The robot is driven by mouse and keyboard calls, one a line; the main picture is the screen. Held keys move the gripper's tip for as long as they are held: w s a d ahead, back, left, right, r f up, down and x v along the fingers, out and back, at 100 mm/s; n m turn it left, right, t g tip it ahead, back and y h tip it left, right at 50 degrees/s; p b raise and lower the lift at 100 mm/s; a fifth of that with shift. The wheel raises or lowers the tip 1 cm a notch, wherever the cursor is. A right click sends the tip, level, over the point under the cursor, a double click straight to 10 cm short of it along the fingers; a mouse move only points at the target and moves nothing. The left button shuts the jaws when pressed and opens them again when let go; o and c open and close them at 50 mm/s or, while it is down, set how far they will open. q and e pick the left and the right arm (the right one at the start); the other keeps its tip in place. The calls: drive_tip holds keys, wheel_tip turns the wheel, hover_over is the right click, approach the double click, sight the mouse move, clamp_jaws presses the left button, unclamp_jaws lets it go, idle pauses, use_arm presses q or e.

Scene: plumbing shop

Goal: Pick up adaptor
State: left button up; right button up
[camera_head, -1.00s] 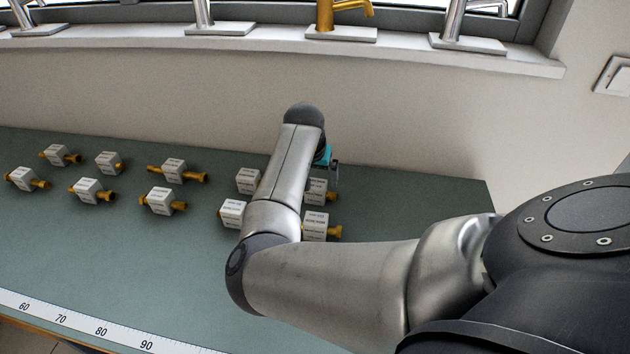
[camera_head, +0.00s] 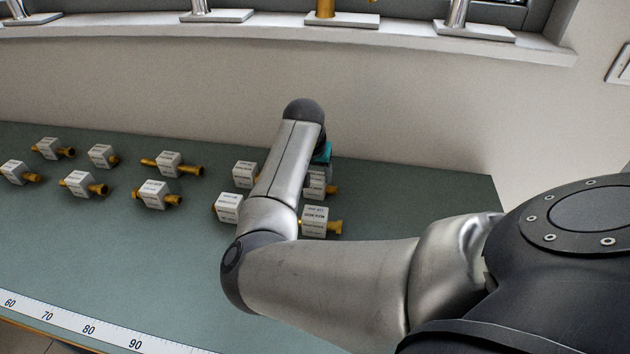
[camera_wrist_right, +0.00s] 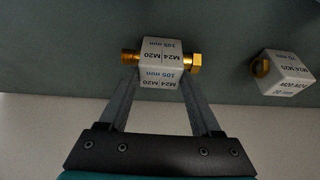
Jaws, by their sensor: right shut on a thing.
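In the right wrist view a brass adaptor with a white label block (camera_wrist_right: 161,62) marked "M24 M20" and "105 mm" sits between the fingers of my right gripper (camera_wrist_right: 160,78). The gripper is shut on it, one finger at each side of the block. The brass ends stick out left and right. In the head view my right gripper (camera_head: 323,155) is mostly hidden behind my forearm, at the back adaptor (camera_head: 317,187) of the right-hand group. I cannot tell whether the adaptor is clear of the table. My left gripper is not in view.
Close neighbours are a front adaptor (camera_head: 314,221), a left one (camera_head: 245,174) and a front left one (camera_head: 228,207). More adaptors (camera_head: 168,164) stand further left on the green table (camera_head: 150,265). A wall (camera_head: 400,120) rises behind, with taps on a sill (camera_head: 250,35).

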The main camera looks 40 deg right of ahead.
drive_tip(key=c, duration=0.8)
